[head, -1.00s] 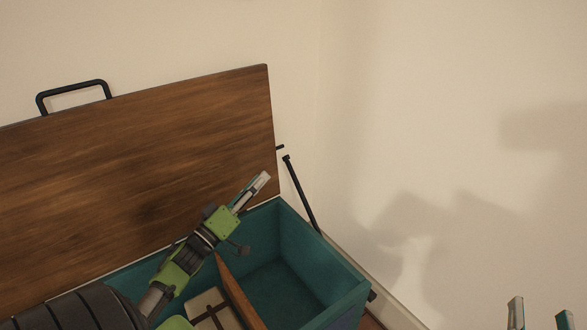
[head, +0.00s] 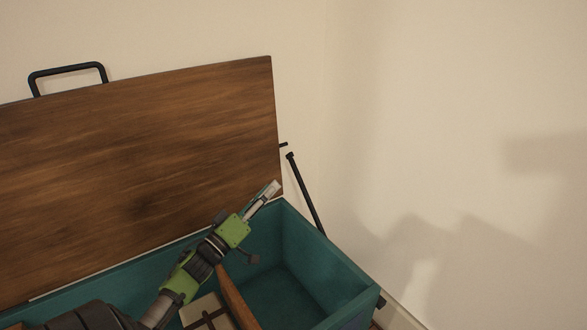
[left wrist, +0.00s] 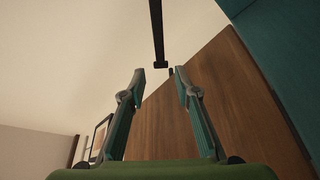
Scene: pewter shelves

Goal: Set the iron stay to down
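The iron stay (head: 307,196) is a thin black bar at the right end of the chest, leaning up and left with its top end close to a small black peg (head: 284,145) at the lid's edge. The wooden lid (head: 150,160) stands raised. My left gripper (head: 275,188) is over the chest, in front of the lid's lower right, left of the stay. In the left wrist view the stay (left wrist: 157,30) hangs from the top, its end just beyond and between the open, empty fingertips (left wrist: 155,78). My right gripper is out of view.
The teal chest (head: 345,275) is open below my left arm. A wooden divider (head: 238,297) and a pale box with dark bands (head: 207,312) are inside. A black handle (head: 67,72) tops the lid. Bare wall lies behind and right.

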